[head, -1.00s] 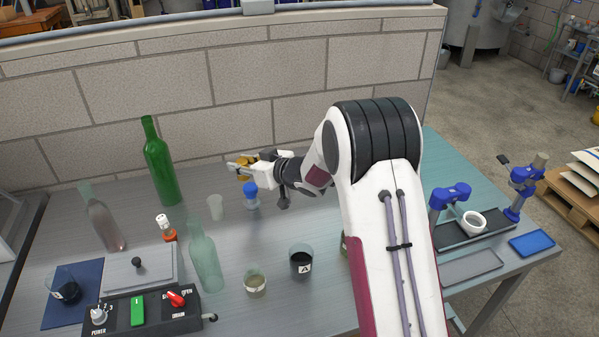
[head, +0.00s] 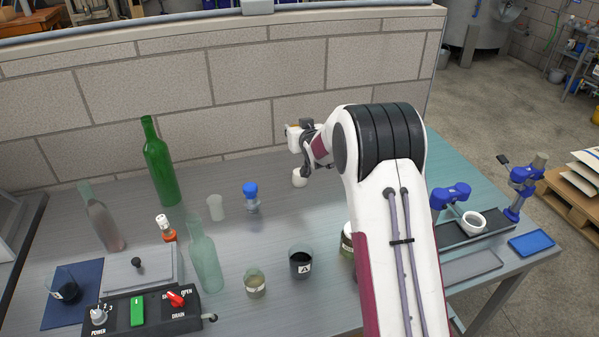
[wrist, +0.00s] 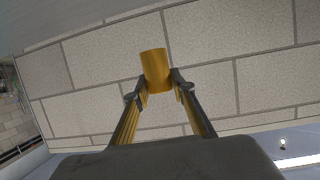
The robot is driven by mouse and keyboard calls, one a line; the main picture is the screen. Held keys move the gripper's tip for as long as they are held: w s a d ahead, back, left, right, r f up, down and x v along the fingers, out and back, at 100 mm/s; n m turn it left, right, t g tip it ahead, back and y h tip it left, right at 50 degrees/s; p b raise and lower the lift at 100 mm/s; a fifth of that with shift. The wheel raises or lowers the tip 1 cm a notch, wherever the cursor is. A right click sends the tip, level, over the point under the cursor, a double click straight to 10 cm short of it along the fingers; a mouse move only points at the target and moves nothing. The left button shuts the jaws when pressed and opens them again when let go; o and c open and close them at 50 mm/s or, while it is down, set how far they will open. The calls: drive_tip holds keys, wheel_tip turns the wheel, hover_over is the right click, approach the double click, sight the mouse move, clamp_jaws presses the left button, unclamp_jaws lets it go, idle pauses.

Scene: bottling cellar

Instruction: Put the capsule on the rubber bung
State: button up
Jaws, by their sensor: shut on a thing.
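The capsule (wrist: 155,69) is a golden-yellow cylinder. In the wrist view it sits between the fingertips of my gripper (wrist: 158,82), which is shut on it. In the head view my gripper (head: 292,132) is raised above the back of the table, in front of the block wall. The capsule cannot be made out clearly there. A small white rounded piece (head: 299,178) stands on the table below my gripper; it looks like the rubber bung, but I cannot be sure. The capsule is well apart from it.
Left of my gripper stand a blue-capped bottle (head: 251,197), a frosted cup (head: 215,207) and a green bottle (head: 160,165). Nearer are a clear bottle (head: 205,260), a dark-filled beaker (head: 301,262) and a control box (head: 150,312). The block wall (head: 240,110) closes the back.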

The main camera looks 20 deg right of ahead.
drive_tip(key=shift+d+f+h, duration=0.1)
drive_tip(key=shift+d+h, duration=0.15)
drive_tip(key=shift+h, duration=0.05)
drive_tip(key=shift+s+d+f, duration=0.15)
drive_tip(key=shift+d+f, duration=0.1)
drive_tip(key=shift+f, duration=0.15)
hover_over(297, 181)
drive_tip(key=w+d, duration=0.1)
drive_tip(key=w, duration=0.1)
drive_tip(key=shift+d+f, duration=0.2)
drive_tip(key=shift+f, duration=2.9)
drive_tip(key=shift+f, duration=1.9)
drive_tip(key=shift+f, duration=0.1)
